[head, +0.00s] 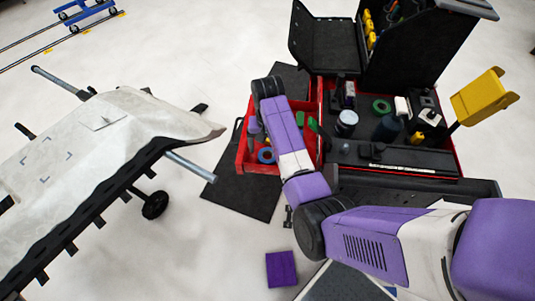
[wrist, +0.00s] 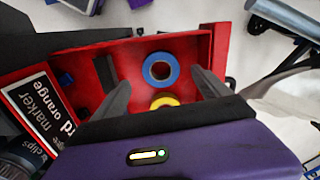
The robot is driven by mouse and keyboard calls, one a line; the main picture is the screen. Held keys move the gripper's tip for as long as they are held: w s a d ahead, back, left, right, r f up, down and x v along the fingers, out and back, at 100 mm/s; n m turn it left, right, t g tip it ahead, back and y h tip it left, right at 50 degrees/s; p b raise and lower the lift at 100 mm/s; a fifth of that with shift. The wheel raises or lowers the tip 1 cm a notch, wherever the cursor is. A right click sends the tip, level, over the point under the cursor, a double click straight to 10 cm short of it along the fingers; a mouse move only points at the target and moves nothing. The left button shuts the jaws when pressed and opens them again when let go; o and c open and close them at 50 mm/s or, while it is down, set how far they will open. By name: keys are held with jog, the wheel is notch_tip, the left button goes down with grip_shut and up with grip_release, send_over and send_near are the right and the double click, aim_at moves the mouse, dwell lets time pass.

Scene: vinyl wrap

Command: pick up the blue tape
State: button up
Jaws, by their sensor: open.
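The blue tape (wrist: 147,71) is a ring lying flat in a red drawer (wrist: 190,45). In the head view the blue tape (head: 265,156) shows inside the red drawer (head: 243,158), just left of my arm. In the wrist view my gripper (wrist: 161,78) is open, with one dark finger on each side. The blue tape appears between and slightly beyond the fingertips, and nothing is held. The height of the fingers above the tape is hard to tell. My arm hides part of the drawer in the head view.
A yellow tape ring (wrist: 165,102) lies close to the blue one, partly hidden by my gripper. The drawer walls stand around them. A box labelled "marker" (wrist: 38,112) is at the left. A tool cart (head: 420,160) with bottles adjoins the drawer. A covered panel stand (head: 100,135) stands left.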

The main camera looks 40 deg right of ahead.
aim_at(267, 158)
notch_tip(267, 158, down, 5)
jog(key=shift+r, duration=0.1)
jog(key=c, duration=1.5)
jog(key=shift+o, duration=0.2)
